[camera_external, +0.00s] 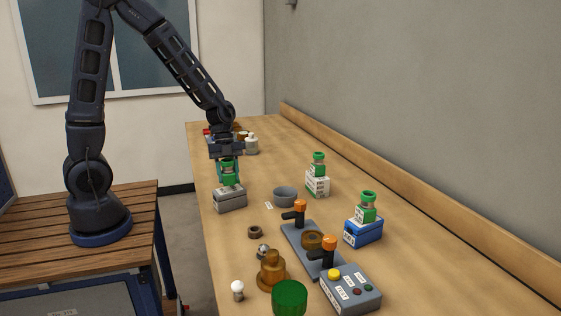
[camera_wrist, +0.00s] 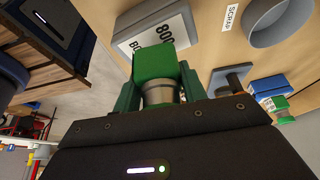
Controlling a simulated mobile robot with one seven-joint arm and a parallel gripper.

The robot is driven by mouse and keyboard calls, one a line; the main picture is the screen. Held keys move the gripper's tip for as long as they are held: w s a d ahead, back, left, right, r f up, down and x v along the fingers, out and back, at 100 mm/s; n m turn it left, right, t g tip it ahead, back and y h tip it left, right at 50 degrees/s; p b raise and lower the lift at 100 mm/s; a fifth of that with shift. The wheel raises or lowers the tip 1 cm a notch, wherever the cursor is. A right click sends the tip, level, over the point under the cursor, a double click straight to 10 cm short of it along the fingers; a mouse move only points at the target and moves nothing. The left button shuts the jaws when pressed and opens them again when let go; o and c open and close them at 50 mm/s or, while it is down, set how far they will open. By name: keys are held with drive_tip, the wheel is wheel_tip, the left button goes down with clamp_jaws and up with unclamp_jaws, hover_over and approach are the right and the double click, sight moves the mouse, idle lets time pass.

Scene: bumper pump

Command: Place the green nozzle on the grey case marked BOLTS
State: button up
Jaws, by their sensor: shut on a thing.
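My gripper (camera_external: 228,172) is shut on a green nozzle with a metal collar, seen in the wrist view (camera_wrist: 155,68) between the green fingers. The grey case (camera_external: 230,203) stands on the bench right below my gripper.
A grey bowl (camera_external: 285,197) marked SCRAP stands right of the case. A white case (camera_external: 317,187) and a blue case (camera_external: 363,233) each bear a green-topped piece. A fixture with orange-knobbed clamps (camera_external: 300,238) and a button box (camera_external: 352,292) stand nearer the camera.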

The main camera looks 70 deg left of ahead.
drive_tip(key=shift+f, duration=1)
drive_tip(key=o, duration=1.1)
drive_tip(key=shift+f, duration=0.1)
drive_tip(key=v, duration=1.2)
drive_tip(key=shift+s+d+r+n+t+y, duration=0.5)
drive_tip(key=shift+s+r+n+t+y, duration=0.25)
drive_tip(key=shift+s+r+n, duration=2.05)
drive_tip(key=shift+s+d+r+n+t+y, duration=0.7)
drive_tip(key=shift+s+r+n, duration=1.3)
drive_tip(key=shift+s+n, duration=1.55)
drive_tip(key=shift+s+d+r+n+t+y, duration=0.35)
drive_tip(key=shift+s+r+n+t+y, duration=0.5)
drive_tip(key=shift+s+r+n, duration=2.3)
drive_tip(key=shift+s+f+m, duration=0.5)
drive_tip(key=shift+s+f, duration=0.05)
drive_tip(key=shift+f, duration=0.2)
